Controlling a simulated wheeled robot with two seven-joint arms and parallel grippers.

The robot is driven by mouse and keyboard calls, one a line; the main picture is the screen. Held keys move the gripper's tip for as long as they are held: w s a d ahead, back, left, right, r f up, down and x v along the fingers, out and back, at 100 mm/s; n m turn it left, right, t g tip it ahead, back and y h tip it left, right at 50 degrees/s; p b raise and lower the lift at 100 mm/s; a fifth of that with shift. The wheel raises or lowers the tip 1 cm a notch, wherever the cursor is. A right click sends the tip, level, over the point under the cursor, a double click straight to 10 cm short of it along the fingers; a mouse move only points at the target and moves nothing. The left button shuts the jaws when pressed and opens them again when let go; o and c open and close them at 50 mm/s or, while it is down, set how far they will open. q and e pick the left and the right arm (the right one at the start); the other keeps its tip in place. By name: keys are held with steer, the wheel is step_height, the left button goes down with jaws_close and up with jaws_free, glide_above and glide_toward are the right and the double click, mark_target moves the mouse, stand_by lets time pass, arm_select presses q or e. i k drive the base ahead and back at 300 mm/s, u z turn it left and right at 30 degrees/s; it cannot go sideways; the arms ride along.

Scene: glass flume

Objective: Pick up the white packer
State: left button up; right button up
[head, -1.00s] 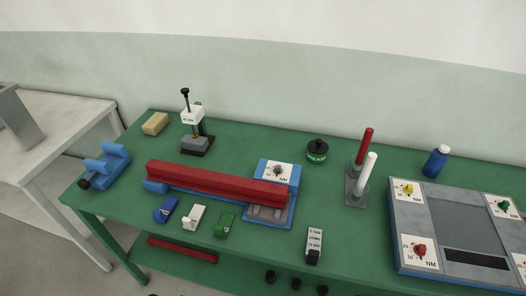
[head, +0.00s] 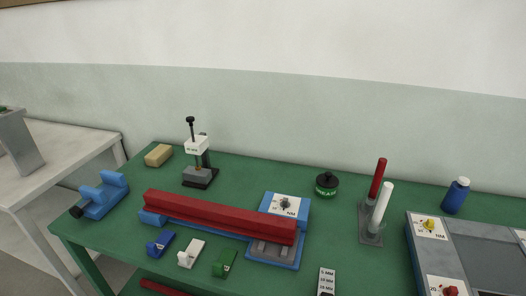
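The white packer (head: 191,253) is a small white block with a low step. It lies on the green table (head: 335,225) near its front edge. It sits between a blue packer (head: 160,243) on its left and a green packer (head: 225,263) on its right, apart from both. The long red bar (head: 220,215) lies just behind it. Neither of my grippers shows in the head view.
A blue fixture (head: 273,262) holds the red bar's right end. A small press (head: 199,164), a tan block (head: 158,155) and a blue vice (head: 101,196) stand at the back and left. A grey panel with knobs (head: 475,250) fills the right. Open green tabletop lies right of the fixture.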

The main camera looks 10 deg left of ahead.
mark_target(186, 259)
steer(key=z, duration=0.4)
steer(key=k, duration=1)
steer(key=u, duration=0.95)
steer(key=i, duration=0.9)
steer(key=u, duration=0.45)
